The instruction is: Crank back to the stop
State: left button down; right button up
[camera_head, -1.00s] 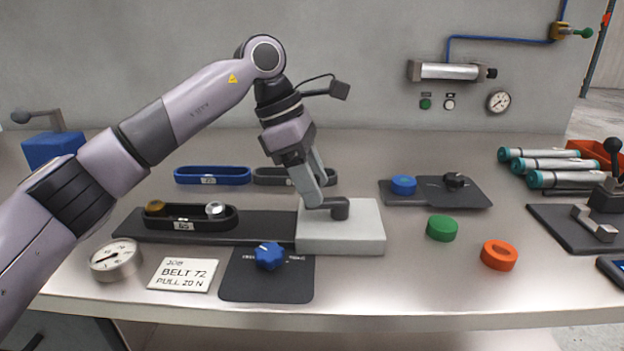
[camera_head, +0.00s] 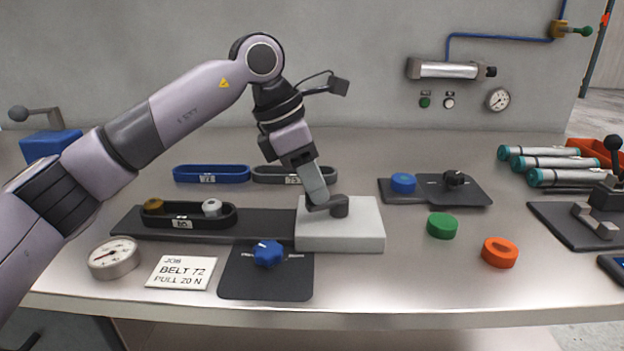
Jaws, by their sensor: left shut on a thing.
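My left gripper (camera_head: 318,203) is shut on the dark grey crank (camera_head: 340,206) on top of the pale block (camera_head: 350,238). The fingers point down onto the crank's left end and partly hide it. The block stands at the right end of a dark rail (camera_head: 268,226). A black belt (camera_head: 196,222) marked 65 loops around a brass pulley (camera_head: 153,206) and a silver pulley (camera_head: 212,207) on the rail. No stop can be made out. My right gripper is not in view.
A job card (camera_head: 181,273) reads belt 72, pull 20 N. A dial gauge (camera_head: 113,258), a blue star knob (camera_head: 267,253), a blue belt (camera_head: 211,174) and a grey belt (camera_head: 294,175) lie around the rail.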

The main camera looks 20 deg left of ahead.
pick_arm(q)
jog(key=n, duration=0.1)
jog(key=s+d+n+t, duration=0.1)
jog(key=n, duration=0.1)
jog(key=shift+n+y+b, duration=0.3)
jog(key=shift+y+b, duration=0.1)
jog(key=shift+s+d+r+n+t+y+b, duration=0.1)
jog(key=shift+d+n+t+y+b, duration=0.15)
jog(key=shift+n, duration=0.5)
jog(key=shift+s+d+n+t+y+b, duration=0.15)
jog(key=shift+d+n+t+y, duration=0.15)
jog(key=shift+n, duration=0.45)
jog(key=c, duration=0.9)
grip_release()
jog(key=shift+p+v, duration=0.4)
jog(key=shift+v, duration=3.15)
jog(key=shift+w, duration=0.1)
